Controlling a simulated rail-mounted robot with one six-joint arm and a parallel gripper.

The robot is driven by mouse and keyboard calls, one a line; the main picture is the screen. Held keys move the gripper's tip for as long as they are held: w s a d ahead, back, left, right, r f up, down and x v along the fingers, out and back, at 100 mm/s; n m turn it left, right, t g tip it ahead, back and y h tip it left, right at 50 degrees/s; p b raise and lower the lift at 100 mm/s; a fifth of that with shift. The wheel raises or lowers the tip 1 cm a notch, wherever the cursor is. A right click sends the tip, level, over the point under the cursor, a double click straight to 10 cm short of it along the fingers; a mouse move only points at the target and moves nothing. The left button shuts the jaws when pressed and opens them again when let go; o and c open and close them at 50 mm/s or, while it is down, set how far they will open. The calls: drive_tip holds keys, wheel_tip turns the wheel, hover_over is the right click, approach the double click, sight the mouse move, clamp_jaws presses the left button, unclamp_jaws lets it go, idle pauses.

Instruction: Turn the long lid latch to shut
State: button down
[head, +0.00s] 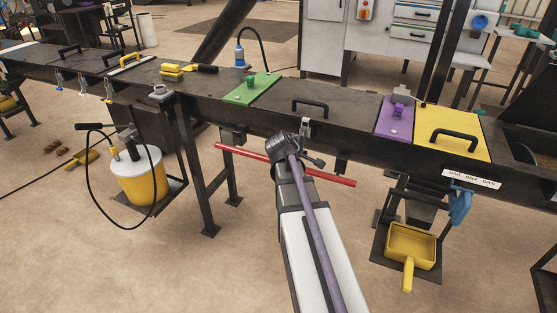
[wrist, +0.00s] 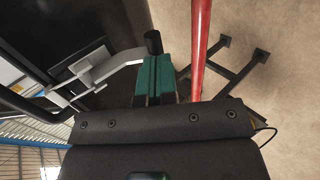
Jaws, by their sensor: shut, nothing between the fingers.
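The long lid latch (wrist: 112,68) shows in the wrist view as a pale grey metal lever. It runs from a bracket at the left to a black knob at its end. My gripper (wrist: 155,58) has teal fingers, shut and empty, with their tips close to the knob; I cannot tell whether they touch it. In the head view the latch's metal part (head: 305,127) shows on the front edge of the dark trough, below a dark lid with a black handle (head: 310,103). My wrist hides most of the gripper there.
A red bar (head: 333,179) runs along the trough front, passing behind my wrist; in the wrist view it (wrist: 200,45) is close right of the fingers. A green lid (head: 252,89), a purple lid (head: 395,118) and a yellow lid (head: 455,130) lie along the trough.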

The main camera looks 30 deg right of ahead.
drive_tip(key=shift+d+f, duration=0.25)
drive_tip(key=shift+d, duration=0.15)
drive_tip(key=shift+a+r, duration=0.1)
idle(0.3)
drive_tip(key=a+f+p+v, duration=0.1)
drive_tip(key=p+v, duration=0.6)
drive_tip(key=v, duration=0.6)
drive_tip(key=shift+s+a, duration=0.2)
drive_tip(key=shift+s, duration=0.2)
